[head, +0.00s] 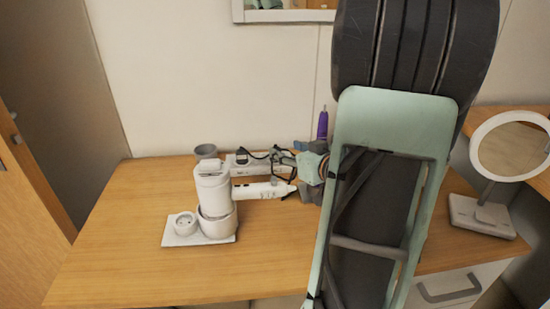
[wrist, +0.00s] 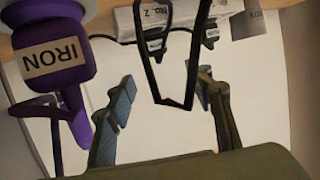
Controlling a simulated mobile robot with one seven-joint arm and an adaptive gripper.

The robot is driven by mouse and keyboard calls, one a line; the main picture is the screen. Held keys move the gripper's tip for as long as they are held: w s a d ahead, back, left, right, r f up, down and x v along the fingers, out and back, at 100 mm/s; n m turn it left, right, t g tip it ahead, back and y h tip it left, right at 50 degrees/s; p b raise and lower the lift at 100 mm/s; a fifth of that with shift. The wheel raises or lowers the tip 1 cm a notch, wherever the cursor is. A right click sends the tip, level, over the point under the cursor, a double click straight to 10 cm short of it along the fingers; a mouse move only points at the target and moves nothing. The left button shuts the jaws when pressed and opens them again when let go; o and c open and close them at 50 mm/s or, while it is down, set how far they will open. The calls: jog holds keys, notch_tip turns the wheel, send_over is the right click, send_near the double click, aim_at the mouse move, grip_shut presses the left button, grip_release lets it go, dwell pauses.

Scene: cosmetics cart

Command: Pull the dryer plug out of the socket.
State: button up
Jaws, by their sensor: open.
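A white power strip (head: 232,162) lies at the back of the table, with dark plugs and black cords along it. In the wrist view, the strip (wrist: 125,22) is at the top, with one small labelled plug (wrist: 153,41) left of centre and another (wrist: 210,36) to its right. I cannot read which is the dryer's. My gripper (wrist: 166,80) is open, its fingertips apart and short of the strip in the picture. A thin black cord loop (wrist: 152,78) shows between the fingers. In the head view, my gripper (head: 293,172) is beside the strip's right end, partly hidden by my arm.
A white appliance in a stand (head: 213,190) and a white tapered piece (head: 258,191) are at left. A round mirror (head: 513,150) is at right. The table's front left is clear.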

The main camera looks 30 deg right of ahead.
aim_at(276, 146)
jog(key=b+x, duration=0.1)
jog(key=x, duration=0.1)
jog(key=b+x, duration=0.1)
jog(key=x, duration=0.1)
jog(key=shift+w+f, duration=0.15)
jog(key=shift+f, duration=0.2)
jog(key=shift+w+d, duration=0.1)
jog(key=shift+w, duration=0.35)
jog(key=c, duration=1.2)
